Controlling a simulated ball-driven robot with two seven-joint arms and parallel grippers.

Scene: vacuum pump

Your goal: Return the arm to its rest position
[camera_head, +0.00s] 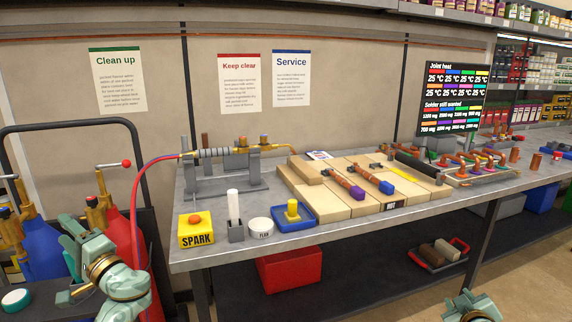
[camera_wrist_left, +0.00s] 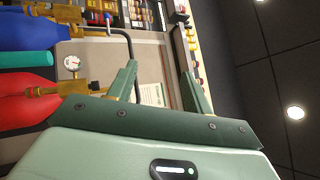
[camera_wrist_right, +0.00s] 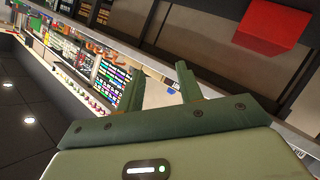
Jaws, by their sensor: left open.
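My left gripper (camera_head: 72,240) is at the lower left in the head view, in front of the gas cylinders and left of the workbench. In the left wrist view its fingers (camera_wrist_left: 158,76) stand apart with nothing between them. My right arm shows only as a small green and brass part at the bottom right of the head view, in front of the bench. In the right wrist view the right gripper's fingers (camera_wrist_right: 158,76) are spread and empty. Neither gripper touches anything that I can see.
The workbench (camera_head: 335,224) carries a yellow SPARK box (camera_head: 196,231), a blue tray (camera_head: 291,225), wooden boards and copper pipework. A red cylinder (camera_head: 120,245) and blue cylinder (camera_head: 40,252) stand left, with a hose running to the bench. A red box (camera_head: 289,270) sits underneath.

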